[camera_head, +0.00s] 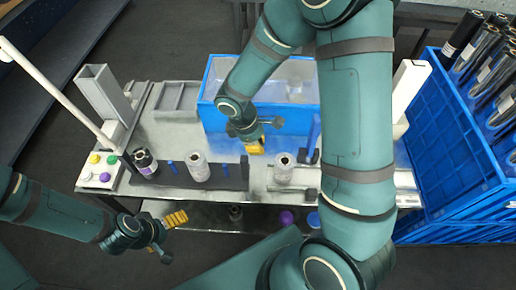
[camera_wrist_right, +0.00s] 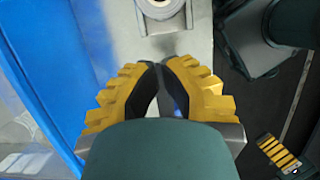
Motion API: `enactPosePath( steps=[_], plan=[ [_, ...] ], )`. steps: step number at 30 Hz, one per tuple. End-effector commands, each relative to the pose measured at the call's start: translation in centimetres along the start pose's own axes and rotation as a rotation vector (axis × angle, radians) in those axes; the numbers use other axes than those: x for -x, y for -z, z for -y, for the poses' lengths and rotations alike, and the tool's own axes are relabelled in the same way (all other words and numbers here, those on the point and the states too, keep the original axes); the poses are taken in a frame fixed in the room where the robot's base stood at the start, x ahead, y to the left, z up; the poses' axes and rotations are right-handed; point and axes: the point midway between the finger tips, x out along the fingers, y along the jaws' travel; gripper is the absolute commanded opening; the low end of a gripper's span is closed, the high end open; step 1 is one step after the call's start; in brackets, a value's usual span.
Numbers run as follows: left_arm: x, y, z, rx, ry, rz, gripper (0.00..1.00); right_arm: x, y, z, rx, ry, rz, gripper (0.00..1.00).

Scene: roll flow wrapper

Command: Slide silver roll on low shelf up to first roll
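One silver roll (camera_head: 198,170) stands upright on the dark strip of the machine's low front shelf. A second silver roll (camera_head: 284,170) stands to the right on a pale metal part; what appears to be this roll is cut off at the top of the right wrist view (camera_wrist_right: 160,9). My right gripper (camera_head: 255,147) is above the shelf between the two rolls, nearer the right one. Its yellow fingers (camera_wrist_right: 160,68) are together at the tips with nothing seen between them. My left gripper (camera_head: 178,219) is low at the front left, away from the rolls; its finger gap is unclear.
A dark roll (camera_head: 146,164) stands at the left shelf end, near a button panel (camera_head: 99,168). A blue bin (camera_head: 212,92) stands behind the shelf. Blue crates (camera_head: 445,150) with dark rolls stand at right. Purple (camera_head: 286,218) and blue (camera_head: 313,220) round parts show below.

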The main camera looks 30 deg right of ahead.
Motion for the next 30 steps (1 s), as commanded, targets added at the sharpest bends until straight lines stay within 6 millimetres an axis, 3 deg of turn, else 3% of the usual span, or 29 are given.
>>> enactPosePath(
  steps=[5,18,30],
  plan=[
    [-0.4,-0.1,0.2,0.0,0.0,0.003,1.0,-1.5,0.0,0.0,0.001,0.002,0.002,0.0],
    [-2.2,-0.8,0.8,-0.005,-0.001,0.017,1.0,-8.7,0.0,0.1,0.0,0.003,0.002,0.0],
    [-2.4,-0.7,0.9,-0.005,-0.001,0.014,1.0,-10.0,0.0,0.0,-0.001,0.001,0.0,0.0]
  ],
)
